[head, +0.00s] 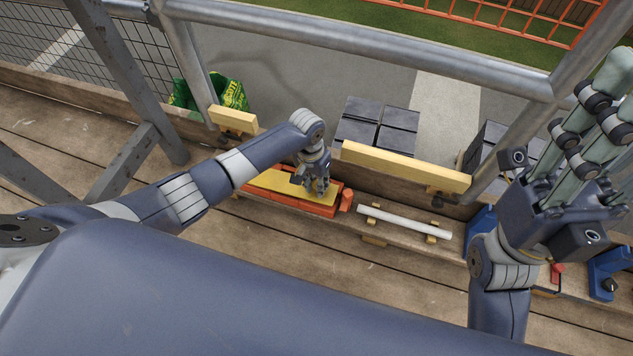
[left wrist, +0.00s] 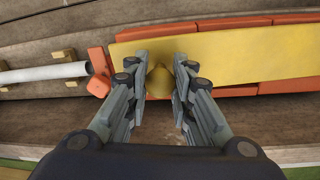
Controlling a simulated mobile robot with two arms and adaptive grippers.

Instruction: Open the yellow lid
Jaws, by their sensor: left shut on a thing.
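The yellow lid (head: 268,184) lies flat on an orange-red box (head: 317,209) on the plank shelf. In the left wrist view the lid (left wrist: 225,60) spans the top right, with the orange-red box (left wrist: 285,86) showing below its edge. My left gripper (head: 316,186) is over the right part of the lid. In the left wrist view my left gripper (left wrist: 160,75) has its fingers on both sides of a yellow knob (left wrist: 160,84) and is shut on it. My right gripper (head: 600,110) is raised at the right, fingers upward, away from the lid; its opening is unclear.
An orange-red block (head: 346,200) stands at the box's right end. A white rod (head: 405,223) lies on wooden supports to its right. A yellow board (head: 405,167) runs behind, with dark tiles (head: 377,125) beyond. A metal rail (head: 360,42) crosses above.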

